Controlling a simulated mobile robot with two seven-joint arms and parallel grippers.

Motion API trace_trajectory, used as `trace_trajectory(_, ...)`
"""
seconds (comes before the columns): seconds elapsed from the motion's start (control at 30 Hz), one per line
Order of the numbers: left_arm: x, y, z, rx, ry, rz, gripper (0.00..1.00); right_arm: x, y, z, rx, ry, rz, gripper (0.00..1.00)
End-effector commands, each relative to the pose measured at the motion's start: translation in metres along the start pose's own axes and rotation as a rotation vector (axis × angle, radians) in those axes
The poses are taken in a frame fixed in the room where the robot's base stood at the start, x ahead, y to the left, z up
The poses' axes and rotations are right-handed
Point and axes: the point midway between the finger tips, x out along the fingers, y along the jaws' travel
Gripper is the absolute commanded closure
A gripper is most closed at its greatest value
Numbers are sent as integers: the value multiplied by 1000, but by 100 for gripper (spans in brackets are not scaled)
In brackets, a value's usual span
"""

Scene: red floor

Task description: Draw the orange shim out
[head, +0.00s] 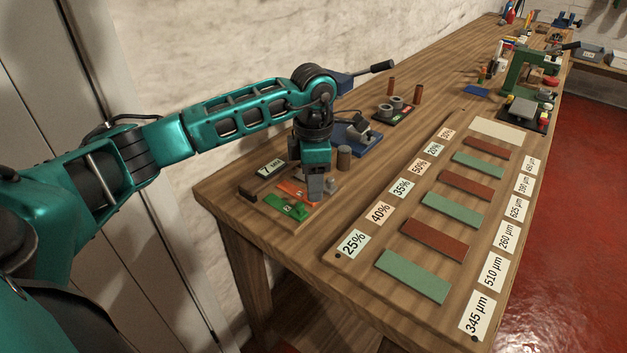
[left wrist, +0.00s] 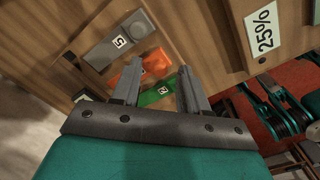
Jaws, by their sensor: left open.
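The orange shim (head: 289,188) lies in a small wooden tray (head: 272,217) at the near left end of the bench. In the left wrist view the orange shim (left wrist: 155,62) shows just beyond and between the fingertips, partly covered by the left finger. A green shim (head: 283,206) lies beside it, and also shows in the left wrist view (left wrist: 160,92). My left gripper (head: 315,193) points down over the tray, its fingers (left wrist: 159,70) apart with nothing seen held. Contact with the orange shim cannot be told.
A small sign (head: 270,167) stands behind the tray. To the right, a wooden board (head: 345,253) carries green and red-brown strips with labels.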

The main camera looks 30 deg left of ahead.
Motion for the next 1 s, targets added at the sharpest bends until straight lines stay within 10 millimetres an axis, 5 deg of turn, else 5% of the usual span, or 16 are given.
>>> trace_trajectory(0.33,4,0,0,0,0,0,56,0,0,0,0,0,0,57)
trace_trajectory(0.8,4,0,0,0,0,0,100,0,0,0,0,0,0,57)
trace_trajectory(1.0,4,0,0,0,0,0,100,0,0,0,1,1,0,57)
